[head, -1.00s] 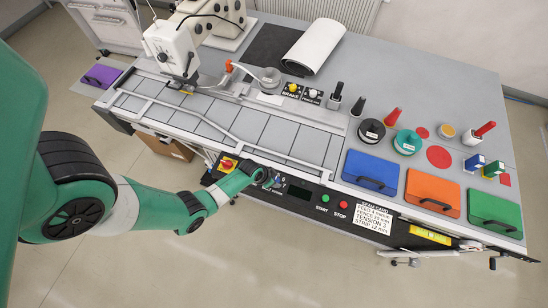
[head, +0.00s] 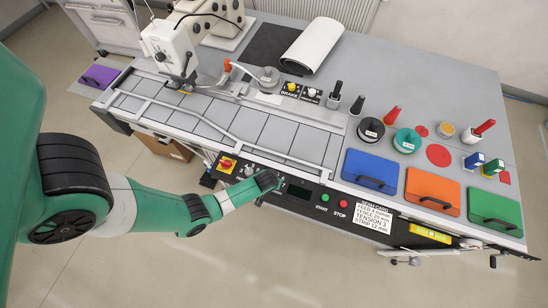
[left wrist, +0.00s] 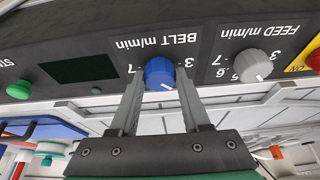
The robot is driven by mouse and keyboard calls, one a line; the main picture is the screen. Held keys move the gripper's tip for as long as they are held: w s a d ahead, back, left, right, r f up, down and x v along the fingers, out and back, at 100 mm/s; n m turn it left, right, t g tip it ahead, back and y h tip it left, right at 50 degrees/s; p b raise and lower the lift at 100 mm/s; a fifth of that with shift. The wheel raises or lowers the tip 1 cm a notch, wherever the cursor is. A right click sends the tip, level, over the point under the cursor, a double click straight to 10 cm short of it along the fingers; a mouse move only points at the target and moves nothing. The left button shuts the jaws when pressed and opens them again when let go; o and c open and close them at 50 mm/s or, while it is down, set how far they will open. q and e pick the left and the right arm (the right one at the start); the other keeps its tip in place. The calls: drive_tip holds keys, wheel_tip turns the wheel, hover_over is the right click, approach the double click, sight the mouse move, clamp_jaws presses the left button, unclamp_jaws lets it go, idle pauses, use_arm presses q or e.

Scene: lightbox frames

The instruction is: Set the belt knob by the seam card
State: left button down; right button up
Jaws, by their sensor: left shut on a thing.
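The blue belt knob (left wrist: 159,73) is on the dark control panel under the label BELT m/min, which appears upside down in the left wrist view. My left gripper (left wrist: 160,88) is shut on it, one finger on each side. A white mark shows at the knob's lower edge; the number it points to cannot be read. In the head view my left gripper (head: 277,183) is at the panel and hides the knob. My right gripper is not in view.
The grey feed knob (left wrist: 253,65) sits beside the belt knob. A red-on-yellow switch (head: 227,164) is at the panel's left. A dark display (head: 299,191), green start button (head: 325,197) and red stop button (head: 342,204) lie to the right. The table edge is just behind the panel.

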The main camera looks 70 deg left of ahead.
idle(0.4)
use_arm(q)
drive_tip(key=shift+c, duration=1.8)
unclamp_jaws()
